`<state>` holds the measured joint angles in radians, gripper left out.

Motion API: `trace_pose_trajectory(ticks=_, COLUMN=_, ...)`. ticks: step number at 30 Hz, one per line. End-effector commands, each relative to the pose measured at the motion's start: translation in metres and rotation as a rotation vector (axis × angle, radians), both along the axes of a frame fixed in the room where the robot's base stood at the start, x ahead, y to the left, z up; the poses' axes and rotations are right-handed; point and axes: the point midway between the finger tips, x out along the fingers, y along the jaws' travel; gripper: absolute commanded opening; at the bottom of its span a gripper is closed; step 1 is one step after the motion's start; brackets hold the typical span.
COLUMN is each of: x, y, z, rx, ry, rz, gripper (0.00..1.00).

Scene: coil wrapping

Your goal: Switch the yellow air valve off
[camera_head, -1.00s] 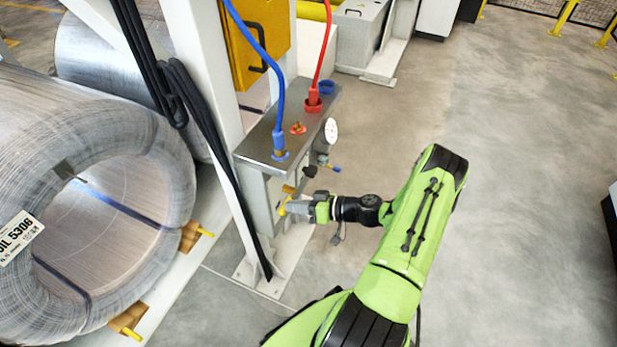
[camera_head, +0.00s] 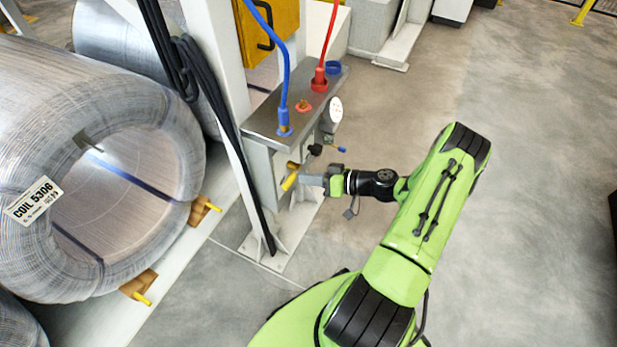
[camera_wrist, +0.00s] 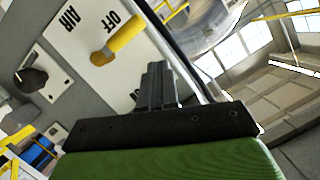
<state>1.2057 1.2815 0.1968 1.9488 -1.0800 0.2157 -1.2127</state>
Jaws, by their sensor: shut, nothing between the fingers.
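The yellow air valve handle (camera_head: 290,180) sticks out from the front of the grey panel box (camera_head: 262,168) below its metal top. In the wrist view the yellow handle (camera_wrist: 124,36) lies slantwise on a brass stem, on a plate marked "AIR" and "OFF", with its outer end near the "OFF" lettering. My gripper (camera_wrist: 157,72) is shut and empty. Its fingertips are beside the handle, just below and right of it in the wrist view. In the head view my gripper (camera_head: 308,180) is close to the handle's right side; whether they touch I cannot tell.
A black knob (camera_wrist: 30,80) sits beside the valve plate. A round gauge (camera_head: 336,109) and blue (camera_head: 283,85) and red (camera_head: 326,50) hoses are on the box. A large wire coil (camera_head: 110,180) stands at left. The floor at right is clear.

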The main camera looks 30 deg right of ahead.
Motion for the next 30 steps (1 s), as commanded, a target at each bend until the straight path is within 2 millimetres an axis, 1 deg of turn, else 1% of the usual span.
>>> trace_pose_trajectory(ticks=1, x=-0.009, y=-0.007, z=0.004, rx=0.001, ry=0.003, rz=-0.007, gripper=0.0)
trace_pose_trajectory(ticks=6, x=-0.04, y=-0.025, z=0.015, rx=0.0, ry=0.001, rz=-0.009, gripper=0.0)
trace_pose_trajectory(ticks=9, x=-0.056, y=-0.034, z=0.021, rx=-0.002, ry=-0.001, rz=-0.006, gripper=0.0)
trace_pose_trajectory(ticks=12, x=-0.066, y=-0.04, z=0.024, rx=-0.002, ry=0.0, rz=-0.006, gripper=0.0)
trace_pose_trajectory(ticks=16, x=-0.072, y=-0.043, z=0.025, rx=-0.001, ry=-0.001, rz=-0.004, gripper=0.0)
trace_pose_trajectory(ticks=30, x=-0.071, y=-0.043, z=0.025, rx=-0.001, ry=-0.001, rz=-0.004, gripper=0.0)
